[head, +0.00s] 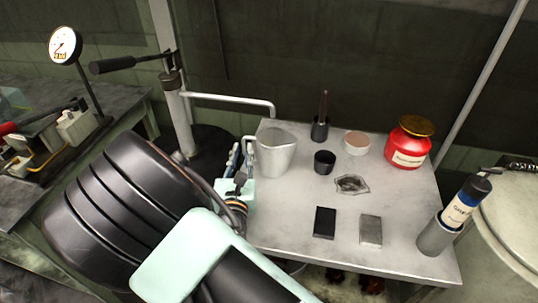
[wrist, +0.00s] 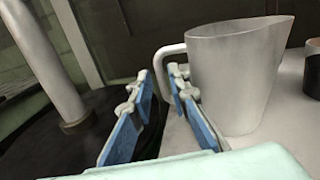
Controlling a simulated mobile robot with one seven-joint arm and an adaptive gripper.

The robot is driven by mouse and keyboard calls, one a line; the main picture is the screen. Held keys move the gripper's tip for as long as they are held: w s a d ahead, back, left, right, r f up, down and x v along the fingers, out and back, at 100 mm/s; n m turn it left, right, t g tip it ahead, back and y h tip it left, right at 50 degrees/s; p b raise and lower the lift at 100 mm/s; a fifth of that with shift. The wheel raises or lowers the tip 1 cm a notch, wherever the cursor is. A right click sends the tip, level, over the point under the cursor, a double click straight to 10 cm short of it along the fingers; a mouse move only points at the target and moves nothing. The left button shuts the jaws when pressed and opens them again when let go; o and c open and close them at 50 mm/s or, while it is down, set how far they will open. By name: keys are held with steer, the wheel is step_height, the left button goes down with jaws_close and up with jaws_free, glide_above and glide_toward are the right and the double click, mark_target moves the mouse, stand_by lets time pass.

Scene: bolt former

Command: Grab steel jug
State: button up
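The steel jug (head: 276,155) stands upright at the left side of the grey table, its handle facing left toward my gripper. In the wrist view the jug (wrist: 236,75) fills the right half, and its handle (wrist: 168,50) is just ahead of and between my fingertips. My gripper (head: 240,158) is beside the jug's handle at the table's left edge. In the wrist view my gripper (wrist: 161,82) is open, with its two blue-padded fingers apart. The right finger hides the handle's lower part, so I cannot tell whether it touches.
The table (head: 290,225) also holds a small black cup (head: 324,162), a black holder (head: 320,131), a white round container (head: 356,143), a red jar (head: 408,145), a dark block (head: 325,222) and a grey block (head: 371,229). A metal post (head: 180,120) with a side pipe stands behind left.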

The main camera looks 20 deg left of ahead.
steer(key=shift+w+a, duration=0.2)
steer(key=shift+w, duration=0.4)
jaws_close()
steer(key=shift+r, duration=0.15)
